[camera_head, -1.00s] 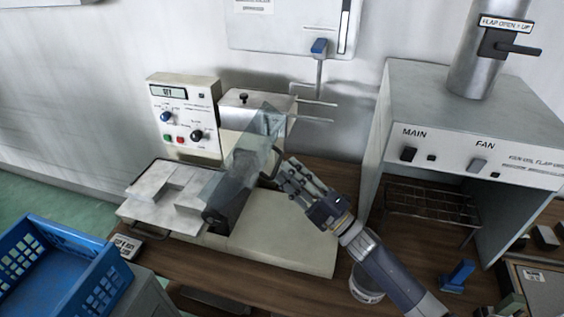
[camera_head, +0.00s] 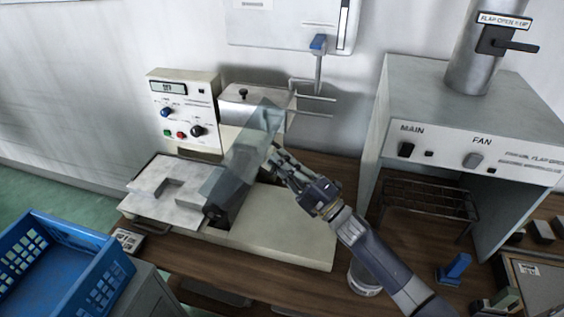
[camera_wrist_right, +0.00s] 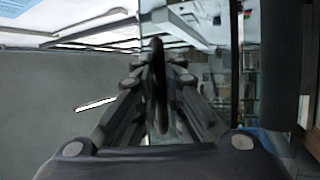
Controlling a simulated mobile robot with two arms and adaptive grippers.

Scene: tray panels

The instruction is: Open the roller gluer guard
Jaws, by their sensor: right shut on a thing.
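The roller gluer (camera_head: 285,235) is a cream machine on the wooden bench, with a pale stepped plate on its left side. Its guard (camera_head: 240,158) is a clear, tilted panel over the dark roller (camera_head: 222,205). My right gripper (camera_head: 274,158) is at the guard's right edge, its arm coming from the lower right. In the right wrist view, its fingers are shut on a thin dark handle (camera_wrist_right: 158,80), which seems to belong to the guard. The fingers partly hide the handle in the head view. My left gripper is not in view.
A control box (camera_head: 185,110) with knobs and buttons stands behind the gluer. A grey fume hood (camera_head: 395,95) marked MAIN and FAN is on the right. A blue crate (camera_head: 65,265) is at the lower left. A white round container (camera_head: 365,280) sits below my right arm.

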